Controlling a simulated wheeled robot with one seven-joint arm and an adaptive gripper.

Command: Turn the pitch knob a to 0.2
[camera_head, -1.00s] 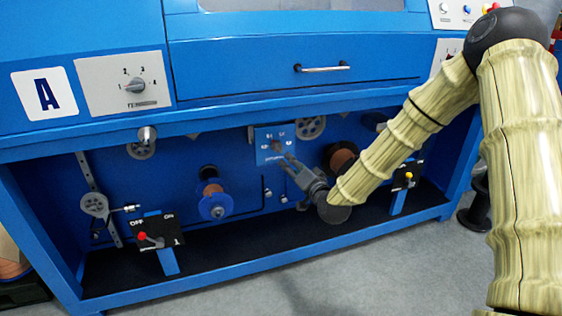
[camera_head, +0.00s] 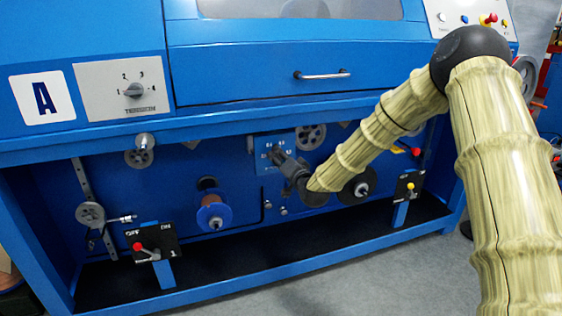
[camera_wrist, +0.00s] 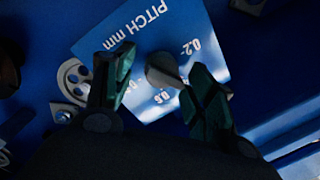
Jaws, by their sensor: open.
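My gripper (camera_wrist: 160,58) is open, with one dark green finger on each side of the knob. I cannot tell whether either finger touches it. In the head view my gripper (camera_head: 277,154) is in front of the blue plate (camera_head: 264,142) and hides the knob.
A grey tension dial (camera_head: 134,90) is on the upper panel. Spools (camera_head: 214,212) and pulleys (camera_head: 311,136) are on the recessed blue wall around the plate. Red-handled (camera_head: 140,247) and yellow-handled (camera_head: 410,186) switches stand at the front. A blue ledge (camera_head: 220,120) overhangs the recess.

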